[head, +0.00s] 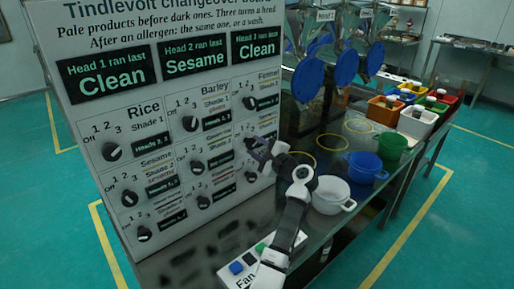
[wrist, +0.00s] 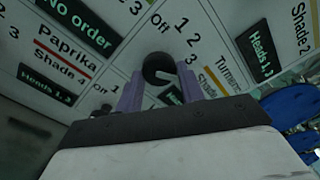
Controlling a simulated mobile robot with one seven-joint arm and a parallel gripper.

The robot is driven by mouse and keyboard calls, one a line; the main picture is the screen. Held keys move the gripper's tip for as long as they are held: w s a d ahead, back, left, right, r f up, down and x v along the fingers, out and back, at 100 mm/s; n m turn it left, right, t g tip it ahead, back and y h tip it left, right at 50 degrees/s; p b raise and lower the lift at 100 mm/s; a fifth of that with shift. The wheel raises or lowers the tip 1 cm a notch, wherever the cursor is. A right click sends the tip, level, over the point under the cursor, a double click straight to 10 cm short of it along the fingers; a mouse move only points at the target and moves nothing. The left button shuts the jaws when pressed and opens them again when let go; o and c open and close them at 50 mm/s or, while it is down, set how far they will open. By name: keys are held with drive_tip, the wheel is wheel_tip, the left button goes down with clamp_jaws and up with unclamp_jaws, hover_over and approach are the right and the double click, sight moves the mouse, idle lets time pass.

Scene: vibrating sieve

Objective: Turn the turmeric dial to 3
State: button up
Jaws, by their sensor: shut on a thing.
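The turmeric dial (wrist: 157,67) is a round black knob on the white board, with Off, 1, 2 and 3 printed around it and the Turmeric label beside it. My gripper (wrist: 155,90) has its two purple fingers on either side of this knob and is shut on it. I cannot tell which number its pointer faces. In the head view my gripper (head: 258,146) reaches the right column of the board, and it covers the dial there.
The changeover board (head: 110,20) carries several other black dials, such as the Rice dial (head: 111,151). A white pot (head: 331,196), a blue pot (head: 364,168) and a green pot (head: 392,147) stand on the bench to the right. A button box (head: 245,268) is in front.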

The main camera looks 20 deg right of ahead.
drive_tip(key=o, duration=1)
drive_tip(key=shift+s, duration=0.1)
drive_tip(key=b+v, duration=0.4)
drive_tip(key=v, duration=0.9)
drive_tip(key=shift+s+d+b, duration=0.15)
drive_tip(key=shift+s+b, duration=0.15)
drive_tip(key=shift+s, duration=0.05)
